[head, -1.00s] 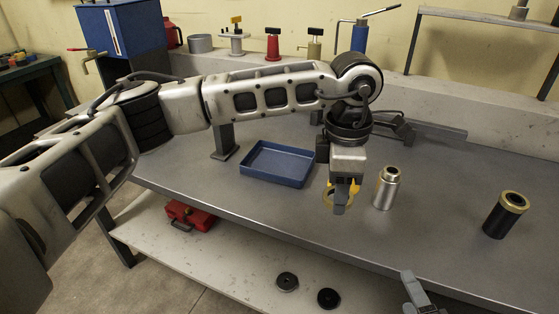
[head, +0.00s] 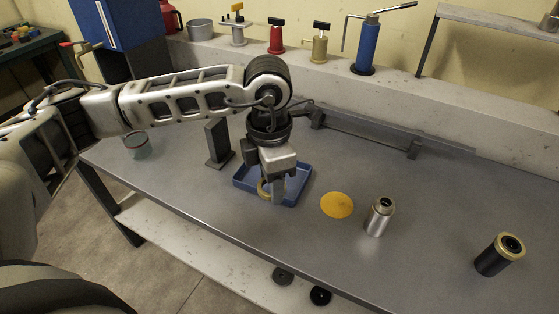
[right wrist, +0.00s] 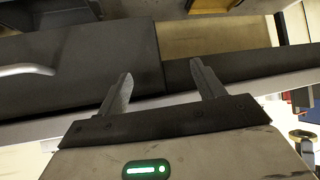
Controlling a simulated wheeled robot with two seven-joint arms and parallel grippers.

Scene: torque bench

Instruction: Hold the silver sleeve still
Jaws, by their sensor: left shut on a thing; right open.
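The silver sleeve (head: 378,219) stands upright on the bench, with a dark opening in its top. No gripper touches it in the head view. My left gripper (head: 275,198) is over the blue tray (head: 245,187), left of the sleeve. It is shut on a brass-coloured ring (head: 263,189), partly hidden by the fingers; I cannot tell whether the ring touches the tray. My right gripper (right wrist: 161,68) is open and empty in the right wrist view and out of the head view. A black sleeve with a brass rim (head: 499,256) stands at the right.
A flat yellow disc (head: 337,205) lies between tray and silver sleeve. A small round greenish container (head: 137,145) stands at the bench's left. Several tools, including a blue one (head: 365,48), line the back ledge. Two dark round pieces lie on the lower shelf (head: 190,254).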

